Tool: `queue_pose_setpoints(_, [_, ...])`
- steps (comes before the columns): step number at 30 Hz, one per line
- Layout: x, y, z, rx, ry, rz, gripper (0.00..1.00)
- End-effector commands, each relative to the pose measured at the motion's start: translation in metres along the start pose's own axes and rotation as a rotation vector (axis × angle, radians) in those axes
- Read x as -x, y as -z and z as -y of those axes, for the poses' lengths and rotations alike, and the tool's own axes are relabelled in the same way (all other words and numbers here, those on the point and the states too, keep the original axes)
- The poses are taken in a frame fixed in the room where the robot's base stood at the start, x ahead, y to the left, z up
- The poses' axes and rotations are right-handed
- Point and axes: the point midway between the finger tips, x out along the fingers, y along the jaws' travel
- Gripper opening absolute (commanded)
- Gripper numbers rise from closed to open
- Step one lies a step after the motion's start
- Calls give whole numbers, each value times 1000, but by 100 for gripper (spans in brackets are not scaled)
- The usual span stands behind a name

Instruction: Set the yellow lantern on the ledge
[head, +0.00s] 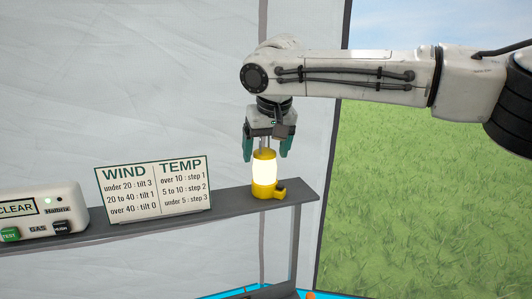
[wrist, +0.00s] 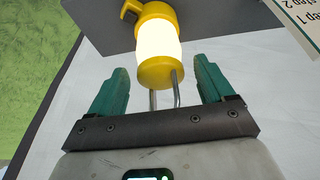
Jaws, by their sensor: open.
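The yellow lantern (head: 264,175) stands upright on the grey ledge (head: 235,202), near its right end. Its middle glows white, and its yellow base has a small knob at the right. My gripper (head: 266,155) is above the lantern, pointing down, with its green fingers open on either side of the lantern's top. In the wrist view the lantern (wrist: 158,45) lies ahead of the open fingers (wrist: 158,82), its thin metal handle reaching back between them. The fingers appear apart from the lantern.
A WIND and TEMP sign (head: 153,187) stands on the ledge left of the lantern. A white gas alarm box (head: 45,213) sits further left. A pale tent wall (head: 120,80) is behind. The ledge ends just right of the lantern, and grass (head: 430,200) shows beyond the opening.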

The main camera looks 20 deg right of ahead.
Motion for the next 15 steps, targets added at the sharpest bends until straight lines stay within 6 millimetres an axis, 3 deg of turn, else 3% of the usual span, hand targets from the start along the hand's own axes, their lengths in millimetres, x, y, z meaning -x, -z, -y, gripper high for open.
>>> queue_pose_setpoints(15, [95, 0, 0, -1, 1, -2, 81])
